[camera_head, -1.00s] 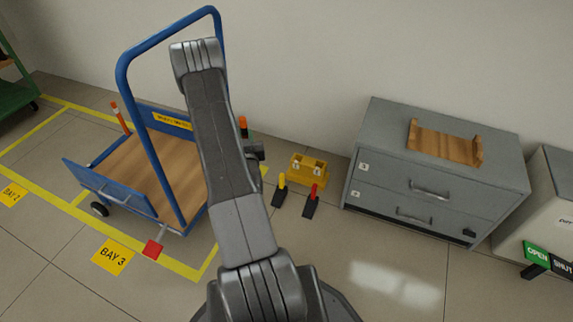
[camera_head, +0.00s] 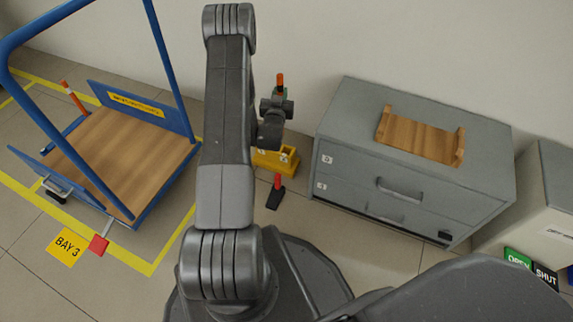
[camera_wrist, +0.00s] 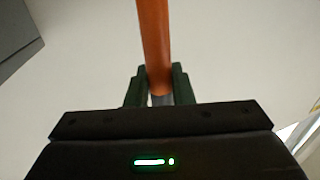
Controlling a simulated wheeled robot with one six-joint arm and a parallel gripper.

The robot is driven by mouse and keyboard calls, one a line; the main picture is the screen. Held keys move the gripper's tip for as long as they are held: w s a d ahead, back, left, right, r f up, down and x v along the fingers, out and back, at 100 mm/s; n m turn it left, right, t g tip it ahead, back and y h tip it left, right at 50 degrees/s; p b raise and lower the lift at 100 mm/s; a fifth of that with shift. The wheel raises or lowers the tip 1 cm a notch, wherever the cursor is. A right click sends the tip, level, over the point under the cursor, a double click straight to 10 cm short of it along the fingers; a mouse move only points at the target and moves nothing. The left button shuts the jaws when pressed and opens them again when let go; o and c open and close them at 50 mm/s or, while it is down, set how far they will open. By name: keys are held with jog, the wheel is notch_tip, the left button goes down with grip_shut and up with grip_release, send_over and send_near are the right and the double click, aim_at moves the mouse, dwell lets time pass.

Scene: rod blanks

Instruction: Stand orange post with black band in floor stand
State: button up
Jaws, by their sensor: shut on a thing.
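My gripper (camera_wrist: 160,92) is shut on an orange post (camera_wrist: 154,40). In the wrist view the post stands up between the dark fingers, with a grey part at the jaws; I cannot make out a black band there. In the head view the orange top of the post (camera_head: 281,80) shows above my gripper (camera_head: 279,98). A yellow floor stand (camera_head: 289,161) is on the floor by the wall, below my gripper in the picture, its left part hidden by my arm. I cannot tell the height of the post over it.
A blue trolley with a wooden deck (camera_head: 120,150) stands at the left; another orange post with a pale band (camera_head: 72,98) is at its far side. A grey drawer cabinet (camera_head: 340,150) with a wooden cradle (camera_head: 420,138) stands right.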

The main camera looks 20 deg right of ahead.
notch_tip(320, 180, down, 18)
jog(key=s+d+b, duration=0.1)
jog(key=b, duration=0.5)
jog(key=shift+s+d+m+h, duration=0.2)
jog(key=shift+d+m+h, duration=0.1)
jog(key=shift+d+h, duration=0.1)
jog(key=shift+f, duration=0.25)
jog(key=o, duration=0.8)
jog(key=shift+c, duration=0.2)
jog(key=p+v, duration=0.4)
jog(key=v, duration=0.8)
jog(key=shift+r, duration=0.35)
